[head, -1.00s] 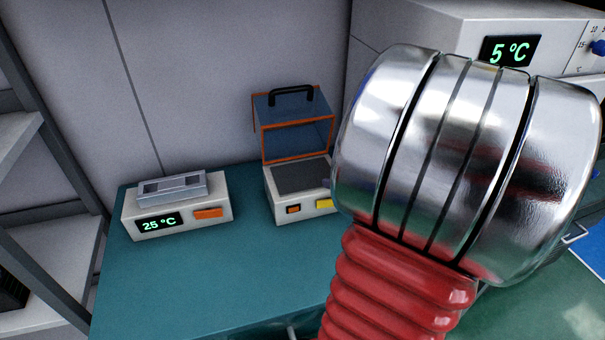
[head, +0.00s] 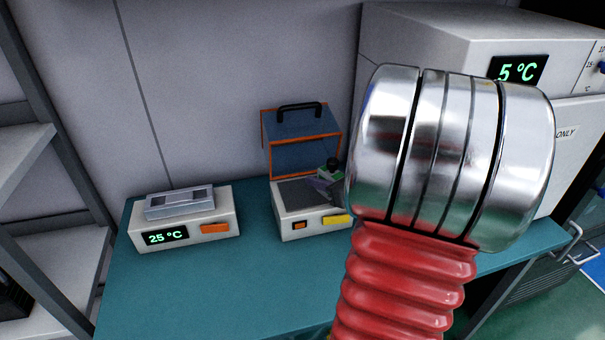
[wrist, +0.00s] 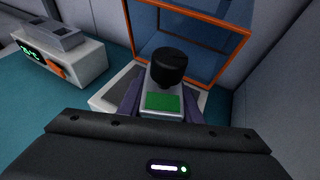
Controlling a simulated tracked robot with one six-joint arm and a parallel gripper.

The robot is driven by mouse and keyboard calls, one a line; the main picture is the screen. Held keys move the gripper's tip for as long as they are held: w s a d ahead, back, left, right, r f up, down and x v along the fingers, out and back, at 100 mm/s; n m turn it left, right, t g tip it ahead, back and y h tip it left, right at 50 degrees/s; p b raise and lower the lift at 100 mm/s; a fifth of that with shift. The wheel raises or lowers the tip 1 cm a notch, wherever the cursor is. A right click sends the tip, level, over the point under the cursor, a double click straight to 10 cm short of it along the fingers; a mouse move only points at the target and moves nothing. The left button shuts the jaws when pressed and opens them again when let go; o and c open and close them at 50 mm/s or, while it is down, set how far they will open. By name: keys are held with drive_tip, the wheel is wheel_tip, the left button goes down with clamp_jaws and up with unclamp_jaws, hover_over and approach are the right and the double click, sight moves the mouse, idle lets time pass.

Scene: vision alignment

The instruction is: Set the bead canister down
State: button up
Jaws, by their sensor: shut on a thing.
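The bead canister (wrist: 168,72) has a black round cap and a pale body with a green patch. In the wrist view it stands between the dark fingers of my gripper (wrist: 162,108), which is shut on it. In the head view the canister (head: 331,168) shows small and partly hidden beside my arm, with the gripper (head: 322,186) over the dark plate of a white device (head: 288,227) with an open, orange-edged lid. I cannot tell whether the canister's base touches the plate.
A white heater block reading 25 °C (head: 220,242) stands left on the teal bench (head: 190,300). The orange-framed lid (head: 305,157) rises behind the device. A white cabinet reading 5 °C (head: 450,45) stands right. Bench in front is clear.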

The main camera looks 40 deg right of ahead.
hover_over(302, 182)
drive_tip(key=s, duration=0.2)
drive_tip(key=shift+w+a, duration=0.1)
drive_tip(key=shift+w, duration=0.15)
drive_tip(key=shift+w, duration=0.15)
drive_tip(key=shift+w, duration=0.35)
drive_tip(key=shift+w+f, duration=0.15)
drive_tip(key=shift+f, duration=1.6)
drive_tip(key=o, duration=1.2)
drive_tip(key=shift+f, duration=0.1)
